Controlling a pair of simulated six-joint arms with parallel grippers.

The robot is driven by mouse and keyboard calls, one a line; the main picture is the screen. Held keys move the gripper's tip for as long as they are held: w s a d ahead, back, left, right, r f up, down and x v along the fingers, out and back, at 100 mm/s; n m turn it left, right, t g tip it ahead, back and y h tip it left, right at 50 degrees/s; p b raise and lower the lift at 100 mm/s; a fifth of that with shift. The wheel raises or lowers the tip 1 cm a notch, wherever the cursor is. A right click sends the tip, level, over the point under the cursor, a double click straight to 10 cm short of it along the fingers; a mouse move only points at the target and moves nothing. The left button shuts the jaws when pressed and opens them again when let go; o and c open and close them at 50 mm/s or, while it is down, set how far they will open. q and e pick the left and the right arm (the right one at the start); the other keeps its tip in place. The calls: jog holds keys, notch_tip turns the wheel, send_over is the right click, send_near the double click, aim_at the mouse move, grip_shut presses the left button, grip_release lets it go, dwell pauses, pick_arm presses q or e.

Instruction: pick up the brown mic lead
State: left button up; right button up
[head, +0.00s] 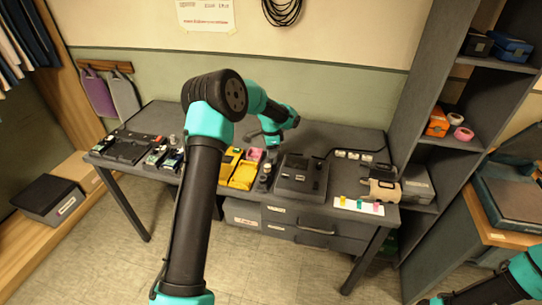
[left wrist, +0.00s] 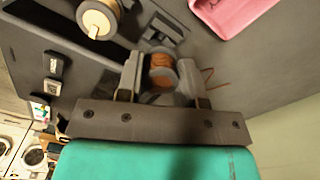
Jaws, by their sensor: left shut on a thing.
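The brown mic lead (left wrist: 162,72) is a small coil of brown cord between the two fingers of my left gripper (left wrist: 160,78) in the left wrist view. The fingers are shut on it, one on each side, and a thin loose end sticks out to the right. In the head view my left gripper (head: 271,142) is over the back middle of the table, and I cannot make out the lead there. I cannot tell whether the lead touches the table. My right gripper is not in view; only part of that arm shows at the lower right.
A pale reel (left wrist: 98,20) and a pink tray (left wrist: 232,8) lie near the gripper. The grey table (head: 320,134) also holds yellow trays (head: 243,175), a dark box device (head: 301,178) and a white strip (head: 358,205). A tall shelf (head: 424,120) stands at the right.

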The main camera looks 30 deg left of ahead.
pick_arm(q)
notch_tip(320, 180, up, 7)
jog(key=shift+f, duration=0.15)
jog(key=shift+f, duration=0.1)
dwell(0.6)
jog(key=shift+f, duration=3.75)
jog(key=shift+f, duration=1.1)
